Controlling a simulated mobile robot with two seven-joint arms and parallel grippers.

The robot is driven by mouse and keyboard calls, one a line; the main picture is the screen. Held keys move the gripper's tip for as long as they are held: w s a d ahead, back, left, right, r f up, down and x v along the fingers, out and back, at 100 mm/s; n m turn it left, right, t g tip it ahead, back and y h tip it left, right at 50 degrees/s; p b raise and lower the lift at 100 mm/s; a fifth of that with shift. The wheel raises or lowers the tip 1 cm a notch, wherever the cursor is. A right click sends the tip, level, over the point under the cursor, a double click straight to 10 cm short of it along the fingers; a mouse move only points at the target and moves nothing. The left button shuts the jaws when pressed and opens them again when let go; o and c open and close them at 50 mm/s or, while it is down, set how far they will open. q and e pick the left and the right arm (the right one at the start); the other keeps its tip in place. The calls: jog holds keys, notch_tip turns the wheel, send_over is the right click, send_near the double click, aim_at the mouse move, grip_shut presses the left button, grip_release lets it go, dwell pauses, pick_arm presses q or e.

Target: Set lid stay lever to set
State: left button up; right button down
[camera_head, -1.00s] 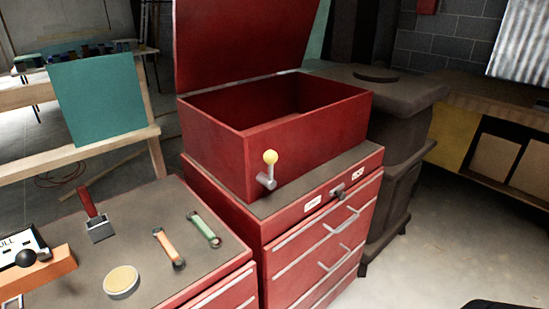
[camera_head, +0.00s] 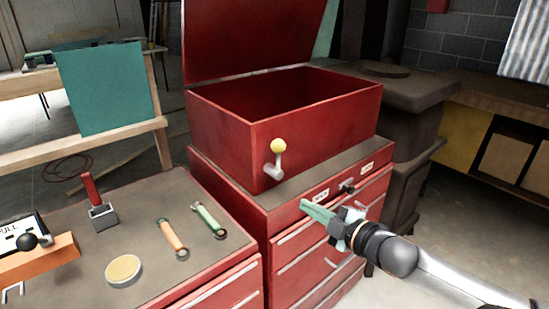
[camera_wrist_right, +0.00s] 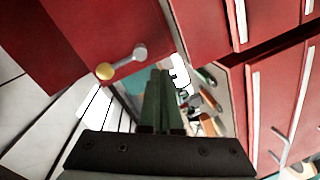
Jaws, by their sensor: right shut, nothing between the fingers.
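The lid stay lever (camera_head: 277,159) is a grey stalk with a pale yellow ball on top. It sits on the front corner of the red open-topped chest (camera_head: 310,120) and stands upright. The chest's lid (camera_head: 250,35) is raised. My right gripper (camera_head: 306,209) is shut and empty, in front of the cabinet, below and to the right of the lever and apart from it. In the right wrist view the lever (camera_wrist_right: 125,62) lies left of and beyond the closed green fingers (camera_wrist_right: 160,85). My left gripper is not in view.
The red drawer cabinet (camera_head: 290,262) under the chest carries small labels and a dark latch (camera_head: 347,186). A dark stove (camera_head: 405,125) stands behind at right.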

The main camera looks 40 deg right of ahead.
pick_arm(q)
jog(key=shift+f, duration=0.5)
pick_arm(e)
jog(key=w+a+r+n+t+y, duration=0.1)
jog(key=a+r+n+y, duration=0.2)
jog(key=r, duration=0.8)
jog(key=shift+w+a+n+t, duration=0.25)
jog(key=shift+a+n, duration=0.25)
jog(key=shift+n, duration=0.7)
pick_arm(q)
jog(key=shift+b, duration=0.3)
pick_arm(e)
jog(key=shift+f, duration=0.1)
pick_arm(q)
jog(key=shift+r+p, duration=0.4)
jog(key=shift+p, duration=0.05)
pick_arm(e)
jog(key=w+d, duration=0.1)
jog(key=w, duration=0.8)
jog(key=shift+d+f, duration=0.3)
jog(key=shift+d, duration=0.1)
jog(key=shift+w, duration=0.1)
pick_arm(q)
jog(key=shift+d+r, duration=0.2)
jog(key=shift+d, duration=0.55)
pick_arm(e)
jog(key=shift+d+r+m, duration=0.15)
jog(key=shift+d+m, duration=0.05)
jog(key=shift+m, duration=0.2)
